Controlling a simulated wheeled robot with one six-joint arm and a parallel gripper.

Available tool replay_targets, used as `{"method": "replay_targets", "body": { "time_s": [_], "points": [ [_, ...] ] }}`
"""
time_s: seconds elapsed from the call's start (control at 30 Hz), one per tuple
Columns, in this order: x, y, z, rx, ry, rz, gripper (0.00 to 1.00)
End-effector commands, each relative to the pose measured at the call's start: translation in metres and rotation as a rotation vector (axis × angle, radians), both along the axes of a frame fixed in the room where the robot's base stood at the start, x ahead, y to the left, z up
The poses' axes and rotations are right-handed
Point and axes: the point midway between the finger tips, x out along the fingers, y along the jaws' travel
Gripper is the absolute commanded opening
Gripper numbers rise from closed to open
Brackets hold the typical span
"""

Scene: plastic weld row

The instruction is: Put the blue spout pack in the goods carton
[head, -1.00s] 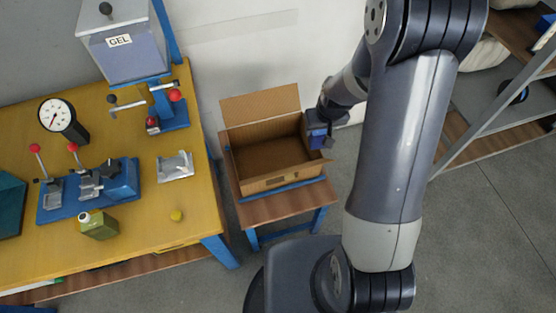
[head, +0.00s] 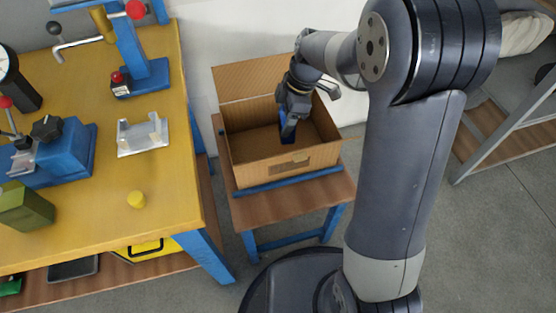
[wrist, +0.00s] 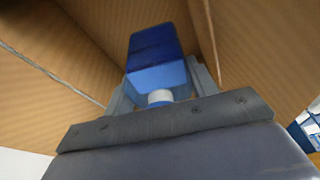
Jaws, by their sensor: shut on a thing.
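The goods carton (head: 275,172) is an open brown cardboard box on a small wooden stand with blue legs, right of the yellow bench in the head view. My gripper (head: 289,128) points down inside the carton's opening. It is shut on the blue spout pack (wrist: 158,62), which shows between the jaws in the wrist view with its white spout toward the gripper. In the head view only a small blue part of the pack (head: 288,139) shows below the jaws. Carton walls surround it in the wrist view. I cannot tell whether the pack touches the carton floor.
The carton's raised back flap (head: 250,80) stands behind my gripper. A metal shelf (head: 500,130) is at the right.

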Motion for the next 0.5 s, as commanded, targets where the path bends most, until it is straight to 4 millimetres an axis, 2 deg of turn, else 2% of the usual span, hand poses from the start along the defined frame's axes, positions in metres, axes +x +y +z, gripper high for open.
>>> {"method": "replay_targets", "body": {
  "time_s": [0.03,0.27,0.5],
  "points": [
    [0.0,0.004,-0.009,0.0,-0.003,0.046,0.27],
    [-0.004,0.013,-0.012,0.0,-0.001,0.16,0.27],
    [-0.004,0.013,-0.05,0.0,0.002,0.164,0.27]
  ]
}}
